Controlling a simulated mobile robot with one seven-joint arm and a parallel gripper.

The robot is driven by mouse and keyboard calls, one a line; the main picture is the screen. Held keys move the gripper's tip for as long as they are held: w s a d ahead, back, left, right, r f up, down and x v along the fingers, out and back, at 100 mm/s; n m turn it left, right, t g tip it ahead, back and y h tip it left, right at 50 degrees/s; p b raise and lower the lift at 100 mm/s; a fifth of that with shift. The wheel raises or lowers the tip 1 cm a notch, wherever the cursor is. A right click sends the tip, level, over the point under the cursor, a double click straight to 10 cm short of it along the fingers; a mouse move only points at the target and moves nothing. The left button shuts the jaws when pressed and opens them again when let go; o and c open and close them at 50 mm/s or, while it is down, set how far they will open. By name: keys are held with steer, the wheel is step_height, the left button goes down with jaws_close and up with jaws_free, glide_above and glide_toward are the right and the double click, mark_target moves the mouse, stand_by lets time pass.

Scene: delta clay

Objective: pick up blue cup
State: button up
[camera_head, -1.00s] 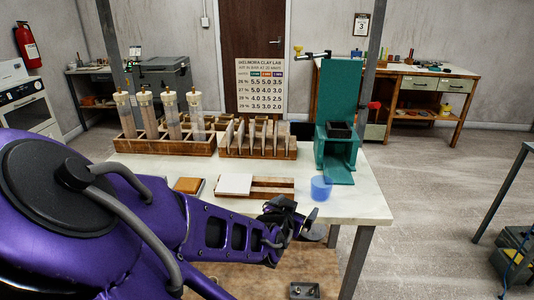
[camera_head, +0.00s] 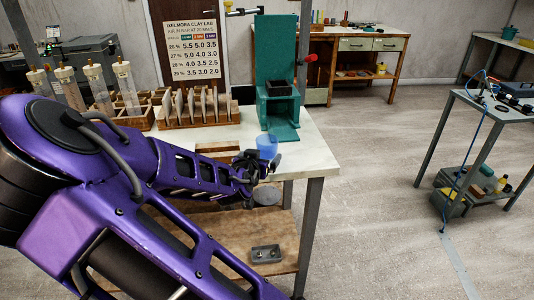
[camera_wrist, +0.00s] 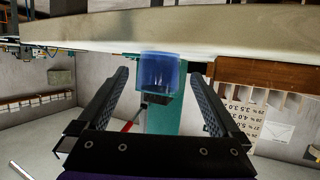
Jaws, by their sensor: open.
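The blue cup (camera_head: 267,147) is translucent and stands on the light table near its front right part, in front of the green press. In the wrist view the cup (camera_wrist: 160,73) appears ahead, centred between the finger tips and beyond them. My gripper (camera_head: 250,165) is at the table's front edge, just left of and nearer than the cup. In the wrist view my gripper (camera_wrist: 165,85) has its two dark fingers spread wide with nothing between them. In the head view the fingers are small and partly overlap the cup's lower left.
The green press (camera_head: 278,85) stands behind the cup. A wooden rack of plates (camera_head: 195,107) and a rack of clear cylinders (camera_head: 122,85) are to the left. The white table (camera_head: 313,157) is clear right of the cup. A wooden lower shelf holds a small metal tray (camera_head: 266,254).

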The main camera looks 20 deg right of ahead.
mark_target(265, 151)
steer(key=shift+r+b+x, duration=0.15)
steer(key=shift+b+x, duration=0.2)
steer(key=shift+x, duration=1.25)
steer(key=shift+r+b+x, duration=0.1)
steer(key=shift+b+x, duration=0.2)
steer(key=shift+x, duration=1.3)
steer(key=c, duration=1.3)
